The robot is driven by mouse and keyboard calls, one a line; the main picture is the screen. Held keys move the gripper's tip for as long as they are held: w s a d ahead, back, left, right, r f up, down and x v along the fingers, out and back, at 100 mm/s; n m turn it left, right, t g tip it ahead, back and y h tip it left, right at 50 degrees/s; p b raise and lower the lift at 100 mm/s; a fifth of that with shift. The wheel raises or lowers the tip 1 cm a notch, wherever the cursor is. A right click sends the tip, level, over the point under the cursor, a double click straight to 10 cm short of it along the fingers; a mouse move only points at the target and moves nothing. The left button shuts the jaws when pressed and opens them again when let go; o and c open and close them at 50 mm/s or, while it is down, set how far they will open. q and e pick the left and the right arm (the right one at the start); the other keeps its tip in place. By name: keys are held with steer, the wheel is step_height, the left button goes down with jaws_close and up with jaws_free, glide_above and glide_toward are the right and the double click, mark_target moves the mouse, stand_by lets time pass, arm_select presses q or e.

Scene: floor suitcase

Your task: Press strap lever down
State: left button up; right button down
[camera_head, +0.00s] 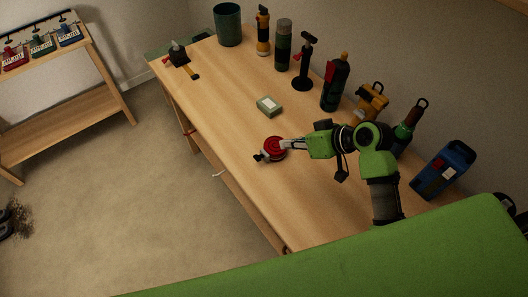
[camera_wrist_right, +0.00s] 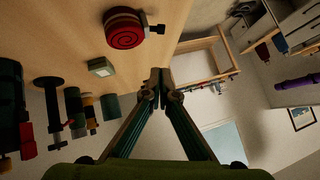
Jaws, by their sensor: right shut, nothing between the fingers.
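A red coiled strap roll (camera_head: 274,145) lies on the wooden table near its front edge. A small dark metal piece (camera_head: 259,157), which looks like its buckle or lever, sticks out at the roll's lower left. In the right wrist view the roll (camera_wrist_right: 124,30) shows its spiral face, with the dark lever piece (camera_wrist_right: 156,29) at its right side. My right gripper (camera_head: 284,144) is shut and empty, with its fingertips over or beside the roll in the head view. In the right wrist view the closed fingertips (camera_wrist_right: 159,80) are apart from the roll. My left gripper is not in view.
A small green box (camera_head: 269,106) lies behind the roll. Several bottles and tools, including a dark extinguisher-like bottle (camera_head: 335,84) and a blue canister (camera_head: 443,170), line the table's back by the wall. The tabletop (camera_head: 225,95) left of the roll is mostly clear.

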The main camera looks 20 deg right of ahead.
steer(key=p, duration=0.2)
glide_above(259, 157)
steer(key=s+d, duration=0.1)
steer(key=d, duration=0.1)
step_height(259, 157, down, 6)
steer(key=f, duration=0.3)
steer(key=shift+a+f+p, duration=0.2)
steer(key=shift+a+p, duration=0.15)
steer(key=shift+a, duration=0.05)
steer(key=shift+s+a+f, duration=0.1)
steer(key=shift+s+f, duration=0.05)
steer(key=shift+f, duration=0.4)
